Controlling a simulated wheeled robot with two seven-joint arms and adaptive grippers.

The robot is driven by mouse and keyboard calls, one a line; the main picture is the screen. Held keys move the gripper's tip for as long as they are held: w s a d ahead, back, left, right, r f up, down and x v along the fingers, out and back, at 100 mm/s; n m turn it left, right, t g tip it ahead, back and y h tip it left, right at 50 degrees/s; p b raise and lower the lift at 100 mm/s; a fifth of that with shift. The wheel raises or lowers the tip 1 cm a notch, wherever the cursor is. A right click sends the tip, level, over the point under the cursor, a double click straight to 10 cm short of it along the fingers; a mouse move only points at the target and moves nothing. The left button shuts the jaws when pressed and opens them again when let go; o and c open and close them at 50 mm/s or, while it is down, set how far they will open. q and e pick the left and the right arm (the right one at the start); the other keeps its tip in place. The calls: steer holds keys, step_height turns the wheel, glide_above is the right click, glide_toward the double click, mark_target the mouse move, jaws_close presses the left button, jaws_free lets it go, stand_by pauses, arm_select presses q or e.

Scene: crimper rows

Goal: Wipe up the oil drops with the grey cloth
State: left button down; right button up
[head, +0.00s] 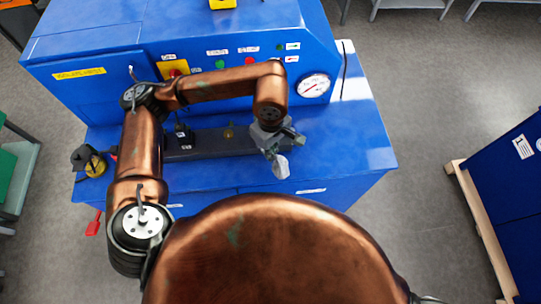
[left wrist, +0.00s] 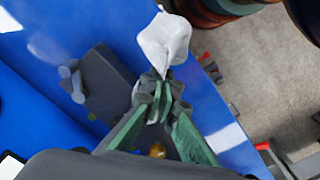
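The grey cloth (head: 281,167) looks pale and crumpled, and hangs from the tips of my left gripper (head: 275,143) near the front edge of the blue bench top. In the left wrist view the cloth (left wrist: 165,42) bunches just beyond the green fingers of the gripper (left wrist: 160,92), which meet at it. Blue surface shows behind the cloth. A small amber spot (left wrist: 157,151) shows low between the fingers; I cannot tell whether it is oil. No oil drops can be made out clearly in the head view. My right gripper is not in view.
A dark block (head: 205,143) lies along the bench (head: 355,150), left of the gripper. Behind stands a blue panel with a gauge (head: 313,86) and buttons. A black and yellow piece (head: 90,161) sits at the left end. The right part of the bench is clear.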

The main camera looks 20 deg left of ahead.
arm_select(q)
steer(key=shift+r, duration=1.15)
